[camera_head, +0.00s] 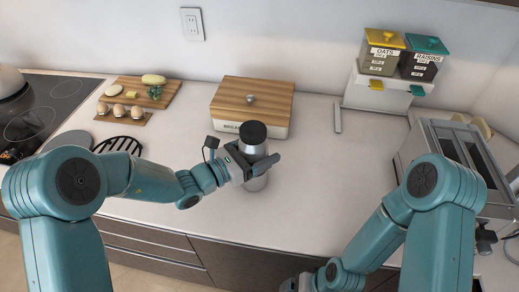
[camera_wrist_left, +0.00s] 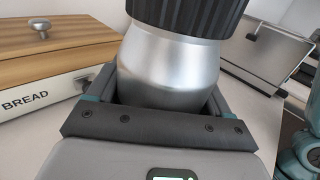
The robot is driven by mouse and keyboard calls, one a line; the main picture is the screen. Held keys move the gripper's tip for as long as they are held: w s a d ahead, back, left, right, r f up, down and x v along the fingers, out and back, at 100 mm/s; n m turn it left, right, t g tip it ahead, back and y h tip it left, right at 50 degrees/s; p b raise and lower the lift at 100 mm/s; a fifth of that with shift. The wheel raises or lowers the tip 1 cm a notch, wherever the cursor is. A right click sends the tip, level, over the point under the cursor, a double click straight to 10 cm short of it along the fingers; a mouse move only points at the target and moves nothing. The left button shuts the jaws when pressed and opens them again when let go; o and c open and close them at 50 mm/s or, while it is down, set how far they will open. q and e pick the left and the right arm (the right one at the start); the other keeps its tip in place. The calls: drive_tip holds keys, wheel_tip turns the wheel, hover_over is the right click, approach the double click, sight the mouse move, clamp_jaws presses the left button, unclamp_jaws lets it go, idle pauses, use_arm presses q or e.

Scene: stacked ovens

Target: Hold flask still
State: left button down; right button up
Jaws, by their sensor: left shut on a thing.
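A silver flask (camera_head: 256,182) with a black lid stands upright at the middle of the white counter in the head view. My left gripper (camera_head: 252,160) is shut around the flask's body, just below the lid. The flask's silver body (camera_wrist_left: 165,70) also shows close up in the left wrist view between the fingers of my left gripper (camera_wrist_left: 160,100). Its lower part is hidden there by the gripper. My right arm is at the right of the head view, and its lower end runs down to the bottom edge, where the fingers cannot be made out.
A bread box (camera_head: 250,106) with a wooden lid stands behind the flask. Dispensers for oats (camera_head: 381,52) and raisins (camera_head: 423,58) stand at the back right. A metal toaster (camera_head: 440,150) is at the right. A cutting board (camera_head: 146,92), eggs and a hob are at the left.

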use_arm(q)
drive_tip(key=shift+s+f, duration=0.1)
drive_tip(key=shift+f, duration=0.25)
drive_tip(key=shift+c, duration=0.4)
unclamp_jaws()
drive_tip(key=shift+o, duration=0.4)
drive_tip(key=shift+r, duration=0.1)
